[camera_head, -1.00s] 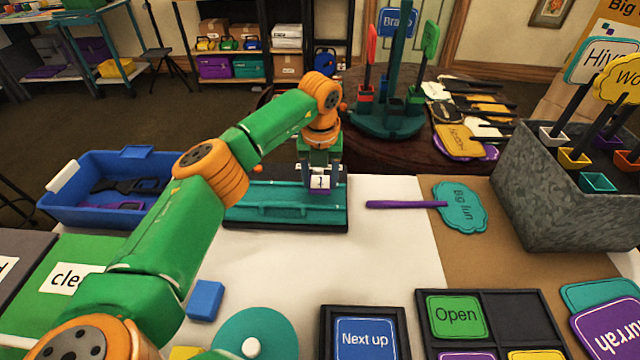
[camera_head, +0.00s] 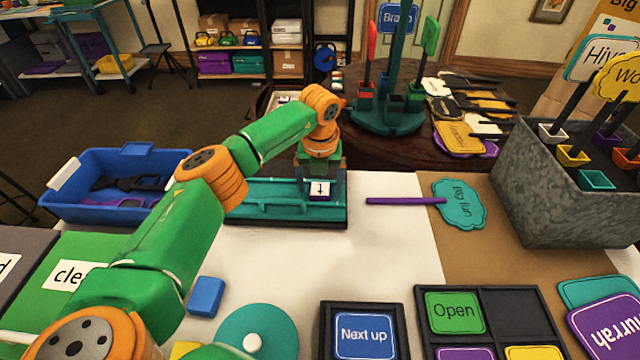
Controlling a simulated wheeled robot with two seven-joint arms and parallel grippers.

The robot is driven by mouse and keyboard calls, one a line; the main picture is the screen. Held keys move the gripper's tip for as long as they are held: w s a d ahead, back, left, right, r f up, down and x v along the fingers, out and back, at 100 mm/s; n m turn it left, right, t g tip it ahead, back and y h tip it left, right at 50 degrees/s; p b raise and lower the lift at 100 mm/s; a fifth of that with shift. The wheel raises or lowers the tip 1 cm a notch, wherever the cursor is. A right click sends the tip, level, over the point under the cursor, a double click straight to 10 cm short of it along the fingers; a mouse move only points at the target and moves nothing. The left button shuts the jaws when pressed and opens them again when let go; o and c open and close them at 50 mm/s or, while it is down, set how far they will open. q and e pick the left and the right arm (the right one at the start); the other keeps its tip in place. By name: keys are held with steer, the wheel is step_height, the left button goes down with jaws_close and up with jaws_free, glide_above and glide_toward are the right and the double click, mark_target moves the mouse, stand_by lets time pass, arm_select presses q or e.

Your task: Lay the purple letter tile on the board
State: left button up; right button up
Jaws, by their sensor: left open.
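The purple letter tile (camera_head: 319,189) has a white face with a dark letter and a purple edge. It is at the right part of the teal board (camera_head: 265,211), and it appears to rest there, though its underside is hidden. My left gripper (camera_head: 321,186) is open, with its fingers low over the board on either side of the tile. Whether a finger still touches the tile is too small to tell. My right gripper is not in view.
A blue bin (camera_head: 92,211) stands left of the board. A purple-handled teal sign (camera_head: 458,204) lies to the right, before a grey planter box (camera_head: 560,190). A blue block (camera_head: 206,297) and a teal disc (camera_head: 262,329) lie nearer. The white tabletop between is clear.

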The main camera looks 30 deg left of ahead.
mark_target(320, 195)
arm_select(q)
step_height(320, 195, up, 12)
steer(key=s, duration=0.1)
steer(key=shift+s+d, duration=0.15)
steer(key=shift+d, duration=0.2)
steer(key=shift+f, duration=0.2)
